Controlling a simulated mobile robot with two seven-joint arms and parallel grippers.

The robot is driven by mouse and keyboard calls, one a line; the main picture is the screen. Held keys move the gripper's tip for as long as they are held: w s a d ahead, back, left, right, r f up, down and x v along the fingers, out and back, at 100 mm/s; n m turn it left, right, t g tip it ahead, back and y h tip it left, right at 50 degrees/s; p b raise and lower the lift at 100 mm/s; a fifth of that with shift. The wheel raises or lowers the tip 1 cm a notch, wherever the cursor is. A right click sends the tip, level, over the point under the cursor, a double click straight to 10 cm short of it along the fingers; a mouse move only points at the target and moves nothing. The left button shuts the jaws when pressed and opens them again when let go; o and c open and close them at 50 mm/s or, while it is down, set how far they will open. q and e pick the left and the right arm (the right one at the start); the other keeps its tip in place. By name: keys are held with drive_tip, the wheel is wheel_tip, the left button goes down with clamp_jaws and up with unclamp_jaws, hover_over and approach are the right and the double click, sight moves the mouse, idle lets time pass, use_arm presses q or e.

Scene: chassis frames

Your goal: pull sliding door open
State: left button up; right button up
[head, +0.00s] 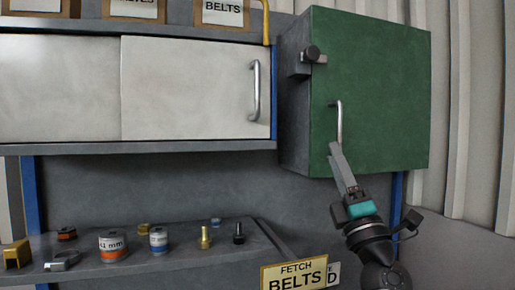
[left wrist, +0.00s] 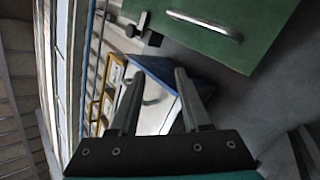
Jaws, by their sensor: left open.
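The sliding door (head: 190,88) is a pale panel at the right side of the grey wall cabinet, with a vertical silver bar handle (head: 254,90) near its right edge. In the left wrist view, part of the pale door (left wrist: 163,110) shows between my fingers. My left gripper (head: 335,148) is in front of the green cabinet, to the right of and below the sliding door's handle. Its fingers overlap the lower end of the green door's handle in the head view; I cannot tell whether they touch. In the left wrist view the gripper (left wrist: 159,74) is open and empty.
The green cabinet (head: 385,95) with its own silver handle (head: 339,122) and a dark latch (head: 312,53) stands right of the sliding door. A lower shelf (head: 120,272) holds several small parts. A "FETCH BELTS" sign (head: 294,276) stands below. Bins sit on top.

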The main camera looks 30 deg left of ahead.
use_arm(q)
drive_tip(key=s+a+r+n+g+y+p, duration=0.1)
drive_tip(key=s+a+r+n+g, duration=0.15)
drive_tip(key=r+n+g, duration=0.4)
drive_tip(key=s+a+r+n+g+y, duration=0.1)
drive_tip(key=s+a+r+n+g, duration=0.1)
drive_tip(key=s+r+n+g, duration=0.45)
drive_tip(key=n+t+h+p, duration=0.1)
drive_tip(key=n+t+h, duration=0.1)
drive_tip(key=n+h, duration=0.25)
approach(259, 86)
drive_tip(key=shift+h, duration=0.25)
drive_tip(key=p+x, duration=0.2)
drive_tip(key=x, duration=0.2)
drive_tip(key=p+x, duration=0.1)
drive_tip(key=x, duration=0.4)
drive_tip(key=shift+a+r+p, duration=0.2)
drive_tip(key=shift+r+p, duration=0.05)
drive_tip(key=shift+p, duration=0.1)
drive_tip(key=shift+w+a, duration=0.4)
drive_tip(key=shift+a, duration=0.2)
drive_tip(key=shift+c, duration=0.2)
clamp_jaws()
